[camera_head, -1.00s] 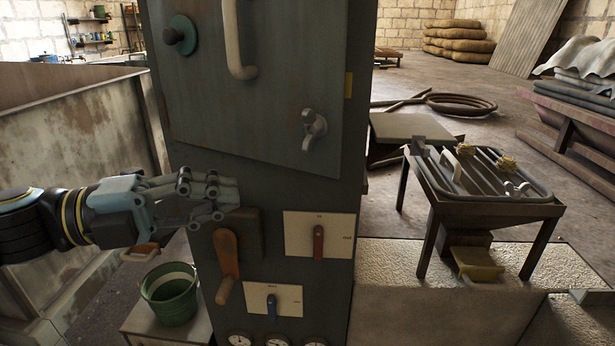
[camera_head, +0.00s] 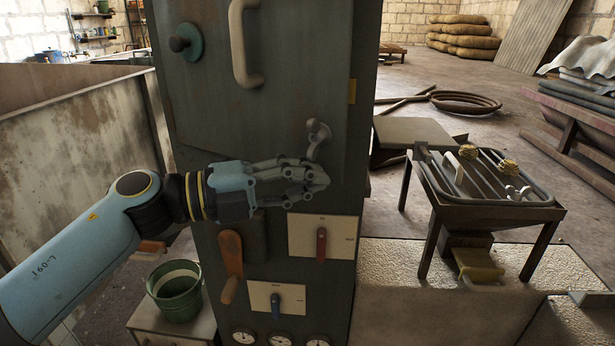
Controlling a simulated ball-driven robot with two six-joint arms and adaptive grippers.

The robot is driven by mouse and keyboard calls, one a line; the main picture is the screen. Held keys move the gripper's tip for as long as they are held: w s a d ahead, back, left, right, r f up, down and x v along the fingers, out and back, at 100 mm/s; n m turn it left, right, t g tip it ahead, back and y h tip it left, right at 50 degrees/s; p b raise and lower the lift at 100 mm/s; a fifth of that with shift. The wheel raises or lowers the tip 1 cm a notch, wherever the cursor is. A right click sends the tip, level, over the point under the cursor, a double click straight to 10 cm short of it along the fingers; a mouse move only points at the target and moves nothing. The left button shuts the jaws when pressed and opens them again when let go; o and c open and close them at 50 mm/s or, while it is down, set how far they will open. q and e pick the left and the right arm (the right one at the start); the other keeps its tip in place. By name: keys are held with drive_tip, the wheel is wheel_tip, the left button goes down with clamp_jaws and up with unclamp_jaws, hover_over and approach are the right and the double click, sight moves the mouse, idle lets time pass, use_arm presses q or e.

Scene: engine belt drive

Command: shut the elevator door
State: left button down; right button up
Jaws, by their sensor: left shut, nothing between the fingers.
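The elevator door is most likely the dark grey-green metal door (camera_head: 280,100) on the upper part of a tall cabinet. It carries a long pale pull handle (camera_head: 240,45), a round green knob (camera_head: 187,42) at the left and a small pale latch (camera_head: 318,136) low at the right. I cannot tell whether it sits fully flush. My left gripper (camera_head: 318,178) is shut and empty, in front of the door's lower edge. Its fingertips are just below the latch; I cannot tell if they touch it. The gripper hides part of the lower edge. My right gripper is not in view.
Below the door are a brown crank handle (camera_head: 231,265), a red-lever switch plate (camera_head: 340,240), a blue-lever plate (camera_head: 262,297) and several gauges. A green bucket (camera_head: 176,295) stands at the left. A low metal rack table (camera_head: 490,215) stands at the right.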

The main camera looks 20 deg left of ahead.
sight(331, 156)
use_arm(q)
drive_tip(key=shift+w+r, duration=0.1)
drive_tip(key=shift+w, duration=0.2)
drive_tip(key=w+t+y+p, duration=0.1)
drive_tip(key=w, duration=0.1)
drive_tip(key=w+n+t+p, duration=0.1)
drive_tip(key=w, duration=0.1)
drive_tip(key=w+d+n+y+p, duration=0.1)
drive_tip(key=w+p, duration=0.1)
drive_tip(key=shift+w+r+t+y, duration=0.15)
drive_tip(key=shift+r+t+y, duration=0.15)
drive_tip(key=shift+r+t, duration=0.1)
drive_tip(key=w+n+y, duration=0.1)
drive_tip(key=w, duration=0.1)
drive_tip(key=w+n+t+y+p, duration=0.1)
drive_tip(key=w, duration=0.1)
drive_tip(key=w+f+t+y, duration=0.1)
drive_tip(key=w, duration=0.1)
drive_tip(key=shift+w+a+n+p, duration=0.3)
drive_tip(key=shift+n, duration=0.1)
drive_tip(key=shift+r, duration=0.1)
